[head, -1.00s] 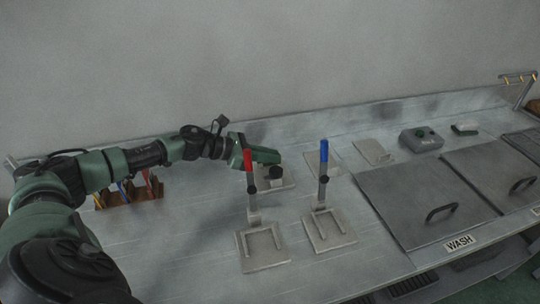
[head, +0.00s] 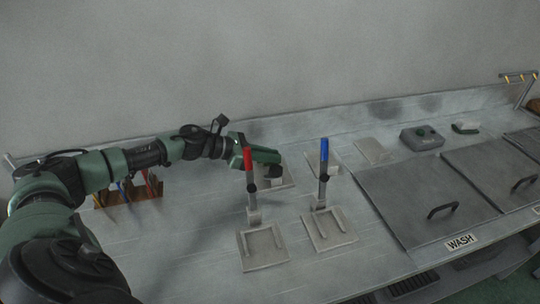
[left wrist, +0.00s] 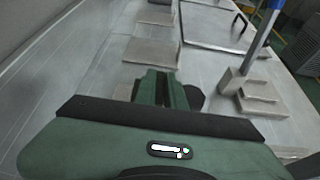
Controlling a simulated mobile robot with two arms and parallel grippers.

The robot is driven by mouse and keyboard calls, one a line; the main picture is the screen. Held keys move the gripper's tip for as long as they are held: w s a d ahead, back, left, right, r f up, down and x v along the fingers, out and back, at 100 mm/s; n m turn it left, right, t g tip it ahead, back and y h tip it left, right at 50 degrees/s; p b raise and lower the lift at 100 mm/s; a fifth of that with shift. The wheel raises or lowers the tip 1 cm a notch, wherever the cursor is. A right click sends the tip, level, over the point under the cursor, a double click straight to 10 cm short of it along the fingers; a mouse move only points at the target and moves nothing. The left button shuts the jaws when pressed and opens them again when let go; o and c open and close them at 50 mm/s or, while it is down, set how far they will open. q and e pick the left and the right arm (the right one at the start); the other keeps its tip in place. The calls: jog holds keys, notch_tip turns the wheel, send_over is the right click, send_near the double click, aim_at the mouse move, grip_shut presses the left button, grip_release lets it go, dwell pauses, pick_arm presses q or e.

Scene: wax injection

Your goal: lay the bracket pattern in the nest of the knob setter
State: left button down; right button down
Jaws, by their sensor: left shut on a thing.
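My left gripper (head: 268,158) is behind the red-handled lever stand, above a flat grey plate (head: 288,181). Its fingers (left wrist: 160,88) are close together in the left wrist view, shut on a dark piece (left wrist: 194,99), which I take for the bracket pattern. Its shape is mostly hidden. Two lever stands have flat bases with raised edges like nests: one with a red handle (head: 248,158), its base (head: 262,247) empty, and one with a blue handle (head: 324,152), its base (head: 329,231) also empty. I cannot tell which is the knob setter. My right gripper is not in view.
More flat plates lie behind the blue stand and at the back (head: 373,151). Lidded wash tanks (head: 428,200) fill the right. A wooden rack (head: 131,195) stands left. The front left bench is bare.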

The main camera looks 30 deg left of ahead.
aim_at(270, 164)
pick_arm(q)
jog(key=shift+b, duration=0.4)
dwell(0.9)
jog(key=shift+f, duration=0.15)
jog(key=shift+f+b, duration=0.35)
jog(key=shift+b, duration=0.15)
jog(key=shift+f+b, duration=1.55)
jog(key=c, duration=1.4)
grip_release()
jog(key=shift+f, duration=0.1)
jog(key=shift+d, duration=0.1)
